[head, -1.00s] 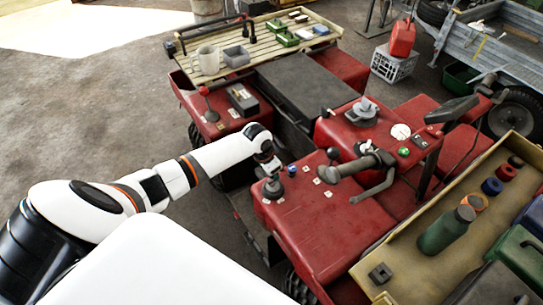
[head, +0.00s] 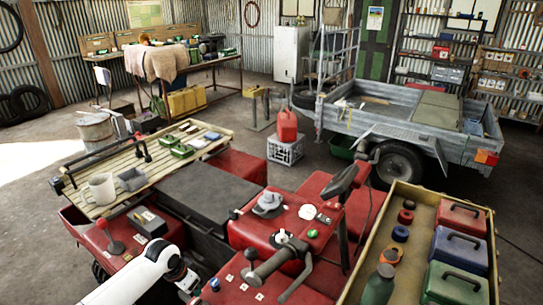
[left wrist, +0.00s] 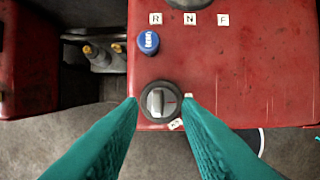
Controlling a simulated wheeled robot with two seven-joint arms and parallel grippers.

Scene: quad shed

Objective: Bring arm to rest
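My left arm comes in at the bottom of the head view, and its gripper (head: 186,283) is over the red quad bodywork (head: 268,235). In the left wrist view my left gripper (left wrist: 161,103) has two teal fingers spread apart with nothing held between them. A round dark dial (left wrist: 160,112) with a grey grip shows beyond the gap between the fingertips, on the red panel (left wrist: 250,80). I cannot tell whether the fingers touch it. A blue cap (left wrist: 149,42) and small R, N and F tiles are farther up the panel. My right gripper is not in view.
The handlebar (head: 275,265) rises to the right of my left gripper. An open tray (head: 403,200) at right holds a green bottle (head: 378,287) and toolboxes. A trailer (head: 385,125) stands behind.

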